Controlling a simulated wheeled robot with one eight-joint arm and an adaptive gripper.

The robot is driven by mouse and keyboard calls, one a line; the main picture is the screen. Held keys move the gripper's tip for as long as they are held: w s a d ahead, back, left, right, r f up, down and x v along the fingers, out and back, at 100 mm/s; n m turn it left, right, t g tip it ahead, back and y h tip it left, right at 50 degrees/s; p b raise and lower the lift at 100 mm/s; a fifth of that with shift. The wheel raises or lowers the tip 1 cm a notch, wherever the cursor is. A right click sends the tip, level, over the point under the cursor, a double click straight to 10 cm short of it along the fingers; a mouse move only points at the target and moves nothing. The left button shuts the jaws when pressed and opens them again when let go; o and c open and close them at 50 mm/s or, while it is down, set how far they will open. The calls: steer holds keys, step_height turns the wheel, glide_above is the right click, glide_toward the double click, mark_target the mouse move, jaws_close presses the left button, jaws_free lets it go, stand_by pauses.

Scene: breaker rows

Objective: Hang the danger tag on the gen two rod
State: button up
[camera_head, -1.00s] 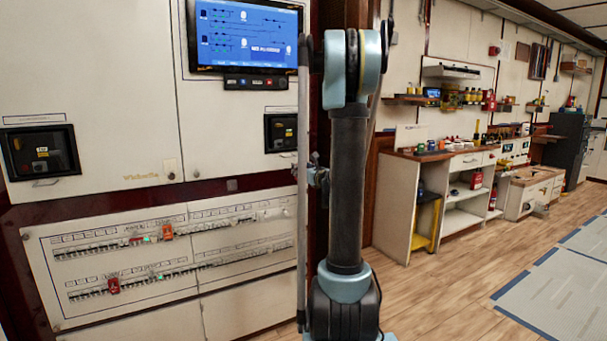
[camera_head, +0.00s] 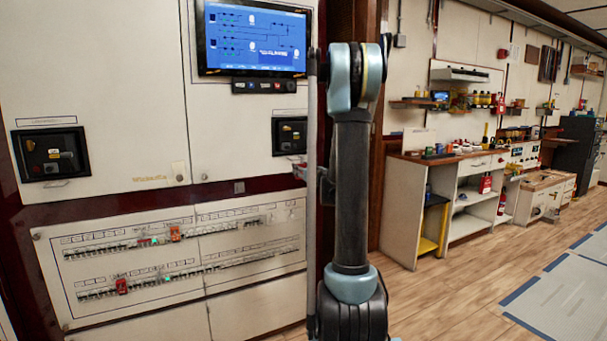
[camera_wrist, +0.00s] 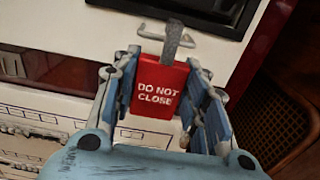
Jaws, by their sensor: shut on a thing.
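My gripper (camera_wrist: 165,92) shows in the wrist view, its blue fingers shut on the danger tag (camera_wrist: 158,88). The tag is a red block with white "DO NOT CLOSE" lettering and a grey strap (camera_wrist: 172,38) rising from its top. A silver rod (camera_wrist: 150,36) with bent ends stands out from the white panel beyond the tag. The strap crosses this rod in the picture; I cannot tell whether they touch. No label shows which generator it belongs to. In the head view my arm hides the gripper and tag. Another rod (camera_head: 56,184) sits under the left black breaker.
The white switchboard has a left black breaker (camera_head: 51,154), a right one (camera_head: 289,135) and a blue screen (camera_head: 252,38). Below are small breaker rows with red tags (camera_head: 121,286). A workbench (camera_head: 405,205) stands right.

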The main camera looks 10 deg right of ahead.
steer(key=shift+w+a+f, duration=0.2)
steer(key=shift+w+f, duration=0.05)
steer(key=shift+w, duration=0.45)
steer(key=shift+w+a+f, duration=0.2)
steer(key=shift+w+f, duration=0.05)
steer(key=shift+w, duration=0.4)
steer(key=o, duration=1.1)
steer(key=shift+o, duration=0.2)
